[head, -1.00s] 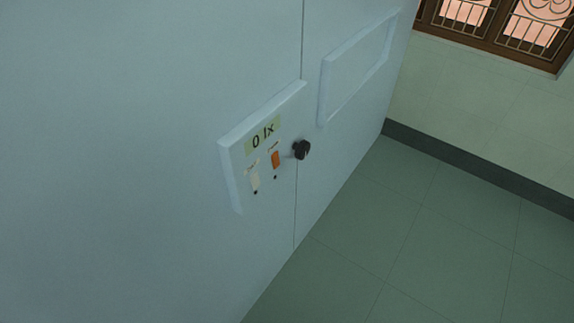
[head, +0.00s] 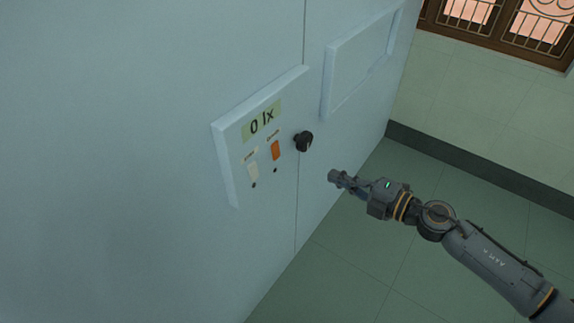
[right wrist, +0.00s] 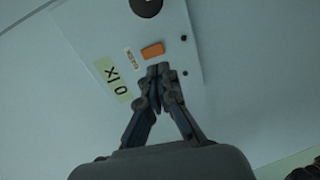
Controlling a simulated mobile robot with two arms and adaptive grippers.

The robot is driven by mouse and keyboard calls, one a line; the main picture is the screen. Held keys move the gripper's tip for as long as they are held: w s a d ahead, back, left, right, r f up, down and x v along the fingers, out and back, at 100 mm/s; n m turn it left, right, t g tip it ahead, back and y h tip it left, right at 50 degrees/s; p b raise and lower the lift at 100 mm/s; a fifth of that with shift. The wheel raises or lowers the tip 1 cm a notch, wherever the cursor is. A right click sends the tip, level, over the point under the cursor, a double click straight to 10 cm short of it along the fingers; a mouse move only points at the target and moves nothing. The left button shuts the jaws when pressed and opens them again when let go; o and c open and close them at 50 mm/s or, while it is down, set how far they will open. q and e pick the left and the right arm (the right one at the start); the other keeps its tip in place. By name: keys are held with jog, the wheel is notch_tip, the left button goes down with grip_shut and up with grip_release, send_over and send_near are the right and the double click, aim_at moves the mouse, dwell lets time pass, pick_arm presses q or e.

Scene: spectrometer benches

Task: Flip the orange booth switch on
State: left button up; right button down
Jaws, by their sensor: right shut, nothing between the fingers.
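The orange booth switch (head: 275,150) is a small upright rocker on a raised pale panel (head: 232,165) on the booth wall. In the right wrist view the orange switch (right wrist: 152,50) lies just beyond my fingertips, with a visible gap in the head view. My left gripper is out of view.
A round black knob (head: 303,141) sticks out beside the panel, between the orange switch and my right gripper. A framed recess (head: 325,97) is further right on the booth. Green floor (head: 440,260) is open at the right, and a barred window (head: 500,25) is behind.

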jog(key=shift+s+a+r+n+g, duration=0.4)
jog(key=shift+s+a+r+n, duration=0.05)
jog(key=shift+s+r+n, duration=0.15)
jog(key=p, duration=0.2)
send_near(278, 155)
jog(key=x, duration=0.7)
